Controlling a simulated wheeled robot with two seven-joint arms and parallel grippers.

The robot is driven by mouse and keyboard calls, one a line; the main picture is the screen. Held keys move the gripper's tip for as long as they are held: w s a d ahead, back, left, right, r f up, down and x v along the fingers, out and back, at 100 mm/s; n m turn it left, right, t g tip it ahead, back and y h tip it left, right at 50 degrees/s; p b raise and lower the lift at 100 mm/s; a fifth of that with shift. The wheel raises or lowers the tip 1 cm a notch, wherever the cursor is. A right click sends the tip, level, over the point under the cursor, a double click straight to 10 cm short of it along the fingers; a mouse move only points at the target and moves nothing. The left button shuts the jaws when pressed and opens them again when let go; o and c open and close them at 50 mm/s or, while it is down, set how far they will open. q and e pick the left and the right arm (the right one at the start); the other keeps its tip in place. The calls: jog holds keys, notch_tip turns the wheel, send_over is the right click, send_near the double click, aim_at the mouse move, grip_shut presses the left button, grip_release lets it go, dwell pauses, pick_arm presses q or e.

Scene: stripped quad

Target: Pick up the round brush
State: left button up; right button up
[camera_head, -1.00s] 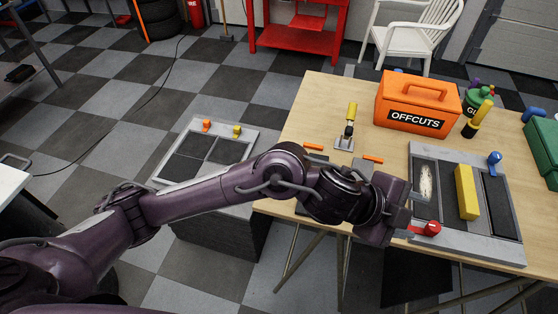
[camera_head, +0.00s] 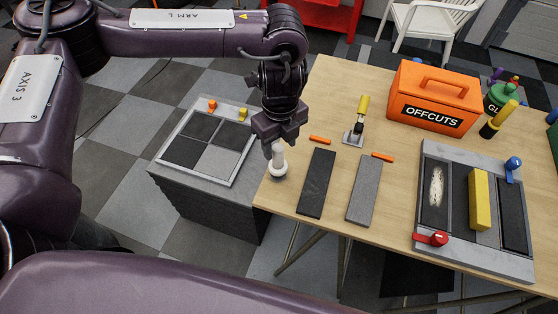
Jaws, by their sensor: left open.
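A small white piece with a knob-like handle and a round base, which looks like the round brush (camera_head: 278,168), stands upright at the left edge of the wooden table (camera_head: 330,92). My left gripper (camera_head: 277,146) points down right over it, with its open jaws at the handle's top. The jaws hide the upper end of the handle, and I cannot tell whether they touch it. My right gripper is not in view.
Two dark strips (camera_head: 316,183) (camera_head: 364,189) lie right of the brush. A low tiled stand (camera_head: 212,183) is left of the table.

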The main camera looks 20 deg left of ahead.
aim_at(278, 157)
pick_arm(q)
jog(key=f, duration=0.1)
jog(key=f+p, duration=0.1)
jog(key=f, duration=0.1)
jog(key=f+p, duration=0.1)
jog(key=shift+s+a+f, duration=0.15)
jog(key=shift+s+f, duration=0.05)
jog(key=shift+s, duration=0.15)
jog(key=shift+w+f, duration=0.1)
jog(key=shift+f, duration=0.25)
jog(key=shift+c, duration=0.4)
jog(key=c, duration=1)
